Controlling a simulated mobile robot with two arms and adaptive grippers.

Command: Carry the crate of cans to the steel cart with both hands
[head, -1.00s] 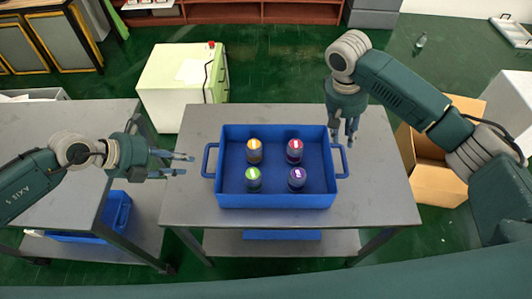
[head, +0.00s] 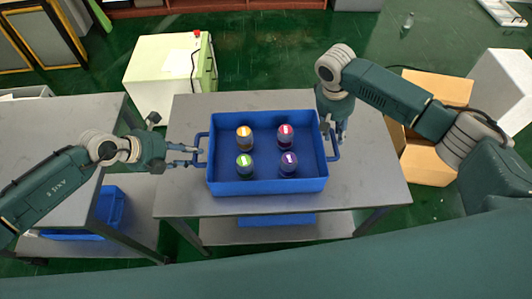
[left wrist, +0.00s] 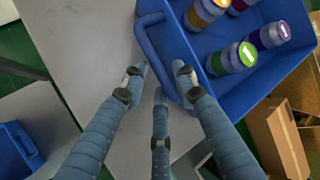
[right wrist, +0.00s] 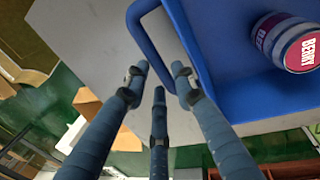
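The blue crate (head: 268,202) sits level on a grey metal table (head: 380,185), with several cans standing inside: orange (head: 244,139), red (head: 285,138), green (head: 244,168) and purple (head: 288,164). My left gripper (head: 197,157) is at the crate's left handle (head: 201,140). In the left wrist view its fingers are apart, with the handle (left wrist: 147,42) running between them. My right gripper (head: 332,138) is over the right handle (head: 334,154). In the right wrist view its fingers are apart around the handle (right wrist: 137,28). Neither grips it. Which grey table is the cart is unclear.
A second grey table (head: 60,125) stands at the left, a narrow gap away, its visible top mostly clear. A blue crate (head: 110,207) is on its lower shelf. A white-green cabinet (head: 160,80) stands behind, and a cardboard box (head: 428,165) is at the right.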

